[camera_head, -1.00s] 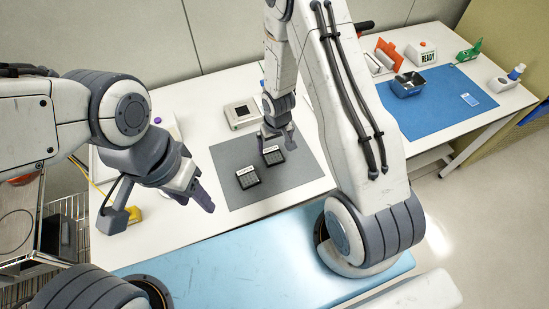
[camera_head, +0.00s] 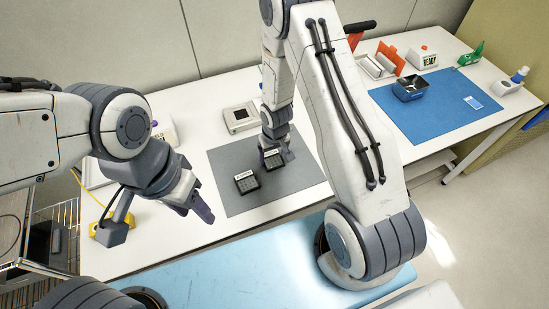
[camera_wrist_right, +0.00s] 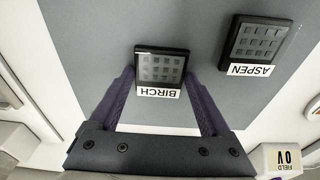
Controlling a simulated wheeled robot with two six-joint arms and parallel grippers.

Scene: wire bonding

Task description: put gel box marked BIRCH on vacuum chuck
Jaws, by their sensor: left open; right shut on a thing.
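The gel box marked BIRCH (camera_wrist_right: 161,70) is a small dark box with a white label, and it shows between the fingers in the right wrist view. In the head view this box (camera_head: 272,160) is at the right gripper on the grey mat. My right gripper (camera_wrist_right: 162,95) is shut on it; it also shows in the head view (camera_head: 277,155). The gel box marked ASPEN (camera_wrist_right: 256,45) lies apart on the mat, left of the right gripper in the head view (camera_head: 246,182). My left gripper (camera_head: 197,207) is open and empty, left of the mat. A pale device with a dark square, possibly the vacuum chuck (camera_head: 240,117), stands behind the mat.
The grey mat (camera_head: 235,205) has bare room at the front. A yellow object (camera_head: 103,228) is near the left gripper. A FIELD 0V block (camera_wrist_right: 282,158) shows in the right wrist view.

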